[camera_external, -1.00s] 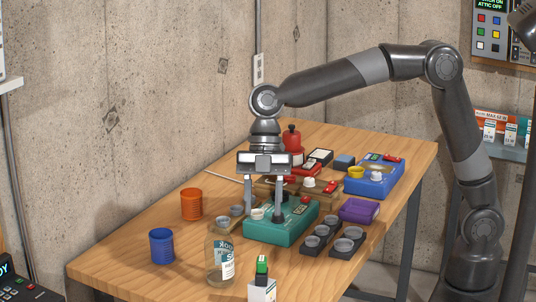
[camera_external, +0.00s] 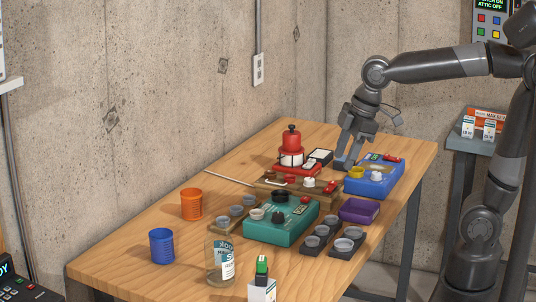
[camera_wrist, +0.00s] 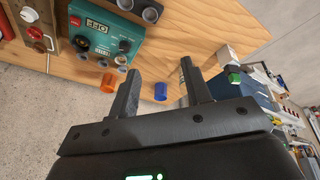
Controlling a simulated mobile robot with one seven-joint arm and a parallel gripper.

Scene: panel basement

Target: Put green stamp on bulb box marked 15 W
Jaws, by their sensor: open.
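A small green block with a dark part (camera_external: 262,268), which looks like the green stamp, is at the table's front edge. It shows above a white box (camera_external: 262,291) that is cut off by the frame; I cannot tell if it rests on it. The green block also shows in the wrist view (camera_wrist: 234,77). White boxes with small labels (camera_external: 467,130) stand on the shelf at the right; their wattage is too small to read. My gripper (camera_external: 348,162) is open and empty at the table's back right, near the blue device. Its spread fingers show in the wrist view (camera_wrist: 160,70).
A blue device (camera_external: 375,178), a teal device (camera_external: 283,222), a purple tray (camera_external: 359,210) and a red grinder-like object (camera_external: 292,148) crowd the table. An orange cup (camera_external: 191,204), a blue cup (camera_external: 162,246) and a glass jar (camera_external: 220,262) stand at the left and front. The left tabletop is mostly clear.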

